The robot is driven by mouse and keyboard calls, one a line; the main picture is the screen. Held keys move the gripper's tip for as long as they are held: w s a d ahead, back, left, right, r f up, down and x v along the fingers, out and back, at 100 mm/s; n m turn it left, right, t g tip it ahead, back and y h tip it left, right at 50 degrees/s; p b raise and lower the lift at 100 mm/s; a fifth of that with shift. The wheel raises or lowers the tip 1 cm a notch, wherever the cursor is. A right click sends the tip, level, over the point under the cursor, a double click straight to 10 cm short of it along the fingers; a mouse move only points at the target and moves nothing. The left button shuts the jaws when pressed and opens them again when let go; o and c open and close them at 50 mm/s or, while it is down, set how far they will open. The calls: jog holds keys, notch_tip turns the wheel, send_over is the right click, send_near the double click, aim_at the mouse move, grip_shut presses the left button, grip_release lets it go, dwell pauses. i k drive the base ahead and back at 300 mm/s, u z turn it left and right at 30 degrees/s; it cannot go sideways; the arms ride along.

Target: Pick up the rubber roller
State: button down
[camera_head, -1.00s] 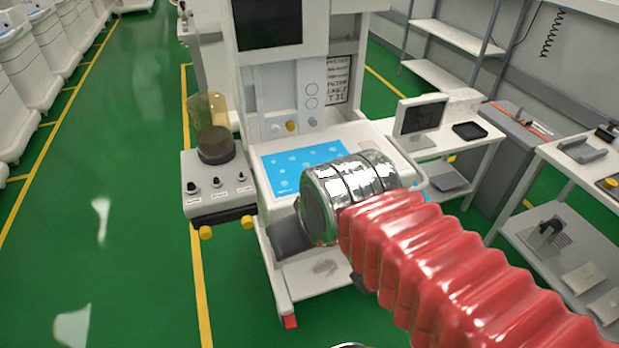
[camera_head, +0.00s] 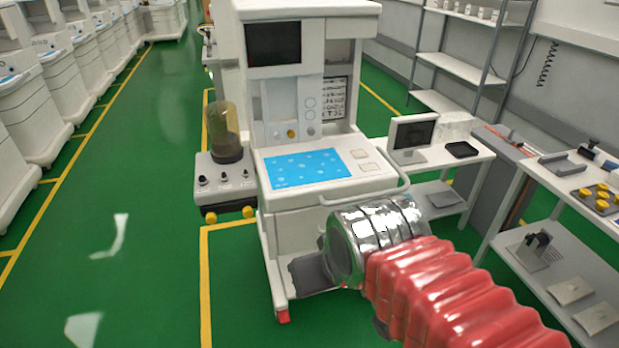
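I cannot make out a rubber roller anywhere in the view. My gripper (camera_head: 312,274) shows as a dark grey block at the end of my silver wrist and red bellows-covered arm. It is in front of the lower part of the white anaesthesia cart (camera_head: 318,199), below its worktop. The fingers are mostly hidden by the wrist, so I cannot see whether they are open or hold anything. A blue spotted mat (camera_head: 305,168) lies on the cart's worktop with no roller on it.
A side table holds a monitor (camera_head: 411,134) and a black tray (camera_head: 461,149). The right-hand bench has a tray of yellow-topped parts (camera_head: 601,197) and small dark items. A lower shelf (camera_head: 535,285) holds metal plates. Green floor (camera_head: 150,200) is clear on the left.

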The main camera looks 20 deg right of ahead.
aim_at(589, 152)
jog(key=k, duration=0.3)
jog(key=z, duration=0.65)
jog(key=i, duration=1.5)
jog(key=z, duration=0.05)
jog(key=k, duration=0.45)
jog(key=u, duration=0.05)
